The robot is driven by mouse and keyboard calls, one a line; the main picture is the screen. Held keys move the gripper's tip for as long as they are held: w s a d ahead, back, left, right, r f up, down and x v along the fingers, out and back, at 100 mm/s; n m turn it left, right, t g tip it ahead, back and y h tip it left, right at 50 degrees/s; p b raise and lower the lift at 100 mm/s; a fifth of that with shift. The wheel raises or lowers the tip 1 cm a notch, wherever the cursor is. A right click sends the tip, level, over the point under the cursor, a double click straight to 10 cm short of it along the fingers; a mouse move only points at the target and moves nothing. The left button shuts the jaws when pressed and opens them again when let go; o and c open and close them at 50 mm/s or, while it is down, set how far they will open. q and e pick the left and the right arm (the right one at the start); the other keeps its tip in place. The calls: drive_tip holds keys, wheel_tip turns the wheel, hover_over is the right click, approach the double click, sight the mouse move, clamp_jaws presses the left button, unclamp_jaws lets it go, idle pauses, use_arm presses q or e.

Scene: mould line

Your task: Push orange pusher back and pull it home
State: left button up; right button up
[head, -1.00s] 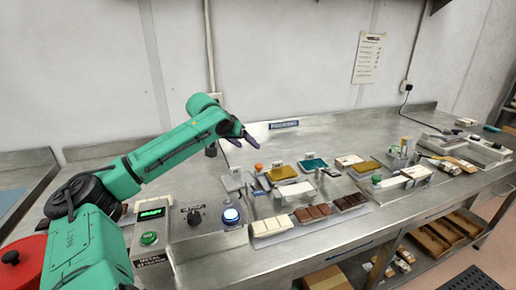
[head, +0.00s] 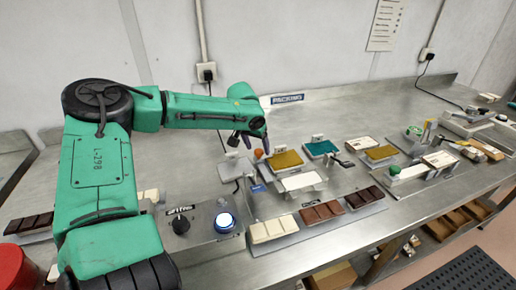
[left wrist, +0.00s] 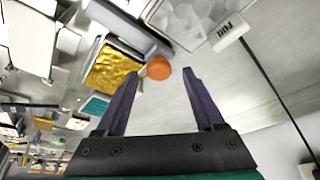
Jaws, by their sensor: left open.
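The orange pusher shows as a round orange knob (head: 258,154) beside the gold-topped stack on the bench. In the left wrist view the orange knob (left wrist: 159,67) appears between my left fingertips, near their ends. My left gripper (head: 252,143) is open and points down just above and around the knob's place in the head view. I cannot tell whether the fingers touch it. The gold wrapper stack (left wrist: 117,67) is left of the knob in the wrist view. My right gripper is not in view.
A chocolate mould tray (head: 290,238) with white, milk and dark bars lies at the front. A teal stack (head: 321,148) and a green knob (head: 393,170) stand to the right. A control box with a lit blue button (head: 225,221) is at the front left. The bench behind is clear.

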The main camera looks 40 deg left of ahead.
use_arm(q)
drive_tip(key=shift+w+f, duration=0.1)
drive_tip(key=shift+f, duration=0.45)
clamp_jaws()
drive_tip(key=shift+w, duration=0.1)
idle(0.9)
